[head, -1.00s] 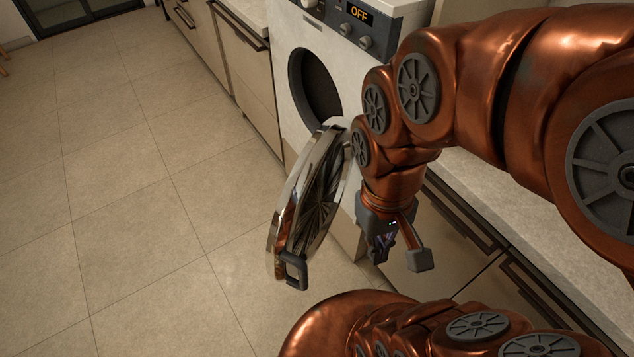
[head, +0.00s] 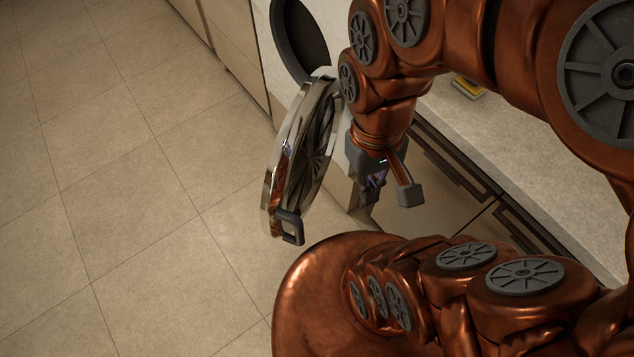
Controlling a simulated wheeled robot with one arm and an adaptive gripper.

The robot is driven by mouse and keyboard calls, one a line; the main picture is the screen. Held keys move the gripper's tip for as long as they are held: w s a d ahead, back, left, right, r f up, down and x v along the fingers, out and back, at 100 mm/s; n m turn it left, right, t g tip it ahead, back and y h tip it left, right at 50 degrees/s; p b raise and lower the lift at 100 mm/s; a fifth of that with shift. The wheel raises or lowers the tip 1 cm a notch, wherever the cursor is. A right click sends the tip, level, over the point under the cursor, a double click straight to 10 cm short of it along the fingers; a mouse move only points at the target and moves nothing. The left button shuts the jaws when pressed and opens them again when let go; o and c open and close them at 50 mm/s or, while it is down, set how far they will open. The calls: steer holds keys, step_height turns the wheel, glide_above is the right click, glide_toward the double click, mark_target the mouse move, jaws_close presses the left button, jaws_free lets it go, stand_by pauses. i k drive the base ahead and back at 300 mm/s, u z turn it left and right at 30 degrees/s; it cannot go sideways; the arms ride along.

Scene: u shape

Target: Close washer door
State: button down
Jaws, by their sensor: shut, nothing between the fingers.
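The washer (head: 262,50) is white with a dark round opening (head: 300,40) at the top of the view. Its round chrome-rimmed door (head: 303,145) stands wide open, swung out from the front and seen nearly edge-on. A dark grey handle (head: 290,227) is at the door's lower free edge. My gripper (head: 387,198) points down to the right of the door, apart from it and from the handle. It is shut and empty. My arm hides part of the washer front and the area around the door's hinge side.
Beige cabinets with dark handles (head: 455,165) stand to the right under a light countertop (head: 510,140). A small yellow item (head: 468,88) lies on the counter. The tiled floor (head: 130,190) is clear left of the door. My copper links fill the bottom right.

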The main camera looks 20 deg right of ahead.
mark_target(304, 145)
steer(key=z, duration=0.8)
steer(key=k, duration=0.85)
steer(key=u, duration=1.5)
